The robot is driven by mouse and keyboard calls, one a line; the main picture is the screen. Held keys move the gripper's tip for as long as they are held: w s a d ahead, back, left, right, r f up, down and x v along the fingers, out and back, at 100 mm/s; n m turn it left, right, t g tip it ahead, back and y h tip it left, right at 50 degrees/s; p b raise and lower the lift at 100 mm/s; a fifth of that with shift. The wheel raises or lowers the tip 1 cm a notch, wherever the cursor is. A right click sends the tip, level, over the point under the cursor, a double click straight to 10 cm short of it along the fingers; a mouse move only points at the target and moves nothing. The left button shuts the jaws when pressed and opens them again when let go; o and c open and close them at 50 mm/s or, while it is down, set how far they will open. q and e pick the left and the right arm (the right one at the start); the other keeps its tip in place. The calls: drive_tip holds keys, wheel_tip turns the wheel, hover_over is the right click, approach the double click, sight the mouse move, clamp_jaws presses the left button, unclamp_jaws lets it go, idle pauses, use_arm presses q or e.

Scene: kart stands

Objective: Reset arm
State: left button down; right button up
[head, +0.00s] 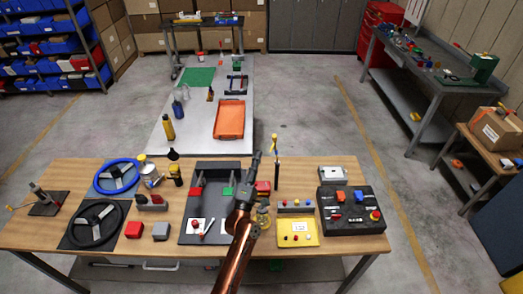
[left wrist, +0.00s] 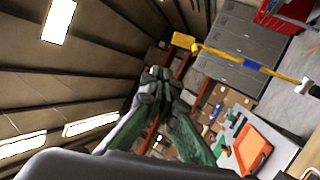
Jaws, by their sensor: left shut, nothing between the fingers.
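My left arm comes up from the bottom middle of the head view. My left gripper (head: 256,160) points up and away, above the far edge of the wooden table (head: 330,245). It is shut and empty. In the left wrist view the closed fingers (left wrist: 155,88) reach toward the ceiling and far wall, with nothing between them. My right gripper is not in view.
On the table are steering wheels (head: 93,222), a dark tray (head: 185,230), a yellow box (head: 297,232) and a black control box (head: 350,205). A thin upright post (head: 276,172) stands just right of my gripper. A white table (head: 170,147) holds an orange tray (head: 229,119).

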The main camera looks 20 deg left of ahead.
use_arm(q)
drive_tip(key=s+f+m+g+h+b, duration=0.1)
drive_tip(key=s+f+m+g+h, duration=0.1)
drive_tip(key=s+f+m+g, duration=0.6)
drive_tip(key=s+f+m+g+h, duration=0.25)
drive_tip(key=s+f+m, duration=0.35)
drive_tip(key=s+f, duration=0.6)
drive_tip(key=s+a+f+m+g+y, duration=0.2)
drive_tip(key=s+a+f+g, duration=0.15)
drive_tip(key=s, duration=0.35)
drive_tip(key=s+a+f+m+g+y, duration=0.1)
drive_tip(key=s+a+f+g, duration=0.25)
drive_tip(key=s, duration=0.35)
drive_tip(key=s+a+f+m+g+y, duration=0.2)
drive_tip(key=s+a+f, duration=0.15)
drive_tip(key=s, duration=0.35)
wheel_tip(320, 180, down, 36)
drive_tip(key=s+d+g+b, duration=0.2)
drive_tip(key=s+b, duration=0.1)
drive_tip(key=b, duration=0.3)
drive_tip(key=s+f+m+g+h+b, duration=0.1)
drive_tip(key=s+f+b, duration=0.3)
drive_tip(key=s+f, duration=1.5)
wheel_tip(320, 180, down, 3)
drive_tip(key=shift+d+f, duration=0.15)
drive_tip(key=shift+f, duration=0.05)
